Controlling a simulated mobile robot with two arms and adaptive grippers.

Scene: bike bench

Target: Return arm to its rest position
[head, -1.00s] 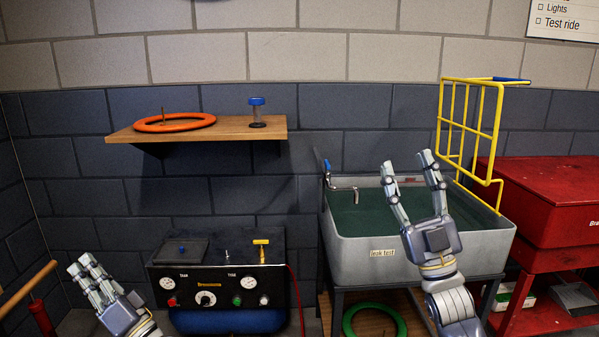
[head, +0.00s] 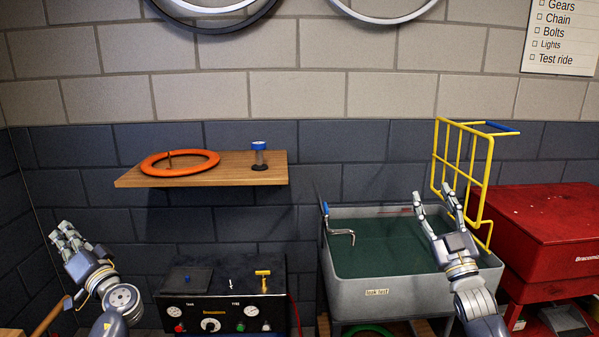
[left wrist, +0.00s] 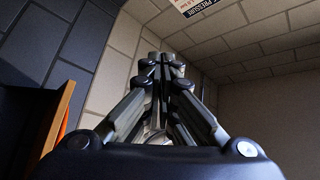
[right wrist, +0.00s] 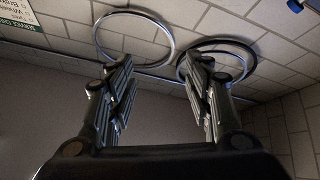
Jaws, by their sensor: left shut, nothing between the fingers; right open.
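My left gripper (head: 66,236) is shut and empty at the left of the head view, raised in front of the dark wall. In the left wrist view its fingers (left wrist: 164,62) meet and point up past the wall toward the ceiling. My right gripper (head: 433,200) is open and empty in the head view, above the front right part of the grey sink. In the right wrist view its fingers (right wrist: 158,75) are spread apart with nothing between them.
A grey leak-test sink (head: 400,289) with a tap and a yellow rack (head: 487,165) stands near the right arm. A red chest (head: 555,225) is at the right. A wooden shelf (head: 225,173) holds an orange ring (head: 150,168) and a blue-capped jar (head: 259,160). A black compressor panel (head: 225,312) sits below.

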